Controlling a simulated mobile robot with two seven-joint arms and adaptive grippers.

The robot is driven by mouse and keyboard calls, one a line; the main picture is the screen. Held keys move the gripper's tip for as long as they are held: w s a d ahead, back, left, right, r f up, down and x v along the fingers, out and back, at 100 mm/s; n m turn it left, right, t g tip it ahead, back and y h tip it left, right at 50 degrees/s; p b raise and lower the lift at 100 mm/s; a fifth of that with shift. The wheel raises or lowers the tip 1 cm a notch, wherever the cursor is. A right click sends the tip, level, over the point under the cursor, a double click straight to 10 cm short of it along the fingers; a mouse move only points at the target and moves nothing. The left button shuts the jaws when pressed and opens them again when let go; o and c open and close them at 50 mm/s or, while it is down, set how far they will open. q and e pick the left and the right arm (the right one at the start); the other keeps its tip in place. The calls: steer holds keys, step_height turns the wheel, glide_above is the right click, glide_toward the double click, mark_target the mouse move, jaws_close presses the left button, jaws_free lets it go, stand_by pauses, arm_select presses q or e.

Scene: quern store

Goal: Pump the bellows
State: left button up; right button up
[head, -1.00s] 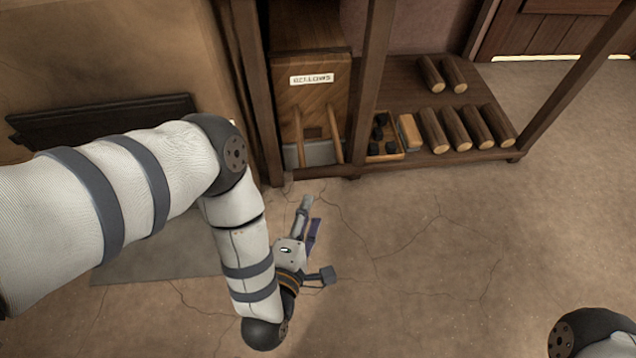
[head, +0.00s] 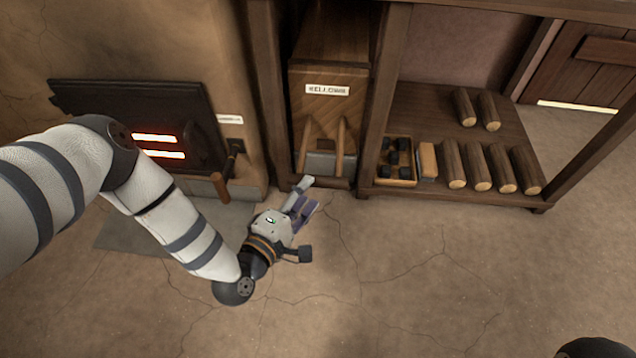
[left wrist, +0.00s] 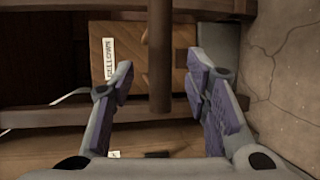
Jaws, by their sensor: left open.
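The bellows (head: 320,112) stand in a narrow bay of a dark wooden frame, a wooden board with a white label. Two wooden bars, a left one (head: 305,143) and a right one (head: 341,146), rise in front of the board's lower part. My left gripper (head: 303,198) is open and empty, low in front of the bay. In the left wrist view, the labelled bellows board (left wrist: 126,50) lies beyond the parted fingers. A dark wooden bar (left wrist: 160,60) crosses between them, apart from both pads; I cannot tell which part it is. My right gripper is out of view.
A dark stove front (head: 100,100) with glowing slots is at the left, with a wooden handle (head: 220,185) beside it. The shelf right of the bellows holds a tray of black lumps (head: 395,183) and several logs (head: 478,165). The floor (head: 400,270) in front is clear.

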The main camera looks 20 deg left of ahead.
mark_target(314, 185)
arm_select(q)
steer(key=b+x, duration=0.1)
steer(key=x, duration=0.4)
steer(key=shift+w+b, duration=0.25)
steer(key=shift+b, duration=0.1)
jaws_close()
